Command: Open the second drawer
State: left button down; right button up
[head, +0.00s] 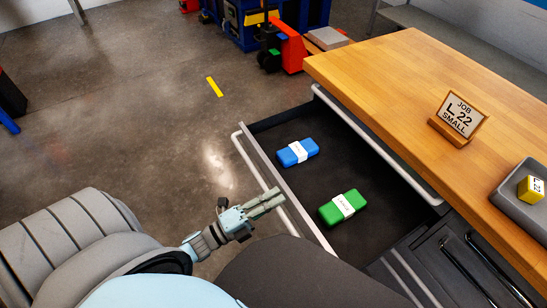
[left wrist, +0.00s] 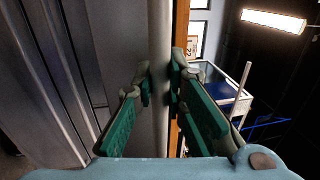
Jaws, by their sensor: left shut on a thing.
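A drawer (head: 340,165) of the workbench stands pulled out, below a shut top drawer whose pale bar handle (head: 378,150) runs under the wooden top. The open drawer has a light front panel with a pale bar handle (head: 243,153) along its outer side. My left gripper (head: 272,203) is at this handle and shut on it. In the left wrist view, the handle (left wrist: 160,55) runs upright between the green-padded fingers of the gripper (left wrist: 158,88). My right gripper is not in view.
A blue packet (head: 285,158) and a green packet (head: 330,214) lie in the open drawer. A job sign (head: 461,112) and a grey tray (head: 504,195) with a yellow block stand on the wooden top (head: 400,75). A red pallet truck (head: 291,50) stands behind.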

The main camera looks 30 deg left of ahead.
pick_arm(q)
jog(key=c, duration=1.9)
grip_release()
jog(key=shift+s, duration=0.1)
jog(key=v, duration=1.2)
jog(key=shift+a, duration=0.1)
